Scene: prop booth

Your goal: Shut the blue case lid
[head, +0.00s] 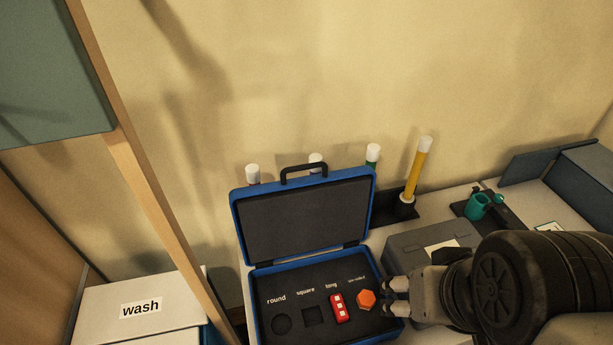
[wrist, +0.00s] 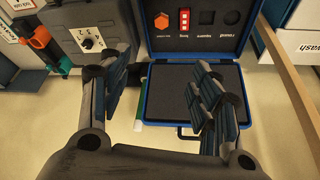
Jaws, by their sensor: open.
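The blue case (head: 254,312) stands open on the counter, with its lid (head: 305,222) raised upright at the back and a black handle (head: 303,170) on top. Its dark foam has labelled recesses. A red block (head: 340,308) lies at "long" and an orange six-sided piece (head: 366,299) at the recess beside it; "round" and "square" look empty. My gripper (head: 384,296) is at the case's right side, near the orange piece. In the wrist view the picture is turned over: my open fingers (wrist: 166,74) show in front of the lid (wrist: 180,92), with nothing between them.
A grey box (head: 400,246) with a white label stands right of the case. Behind the lid are several white-tipped sticks, one a tall yellow one (head: 417,168). A wooden post (head: 160,205) and a "wash" box (head: 172,310) are left.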

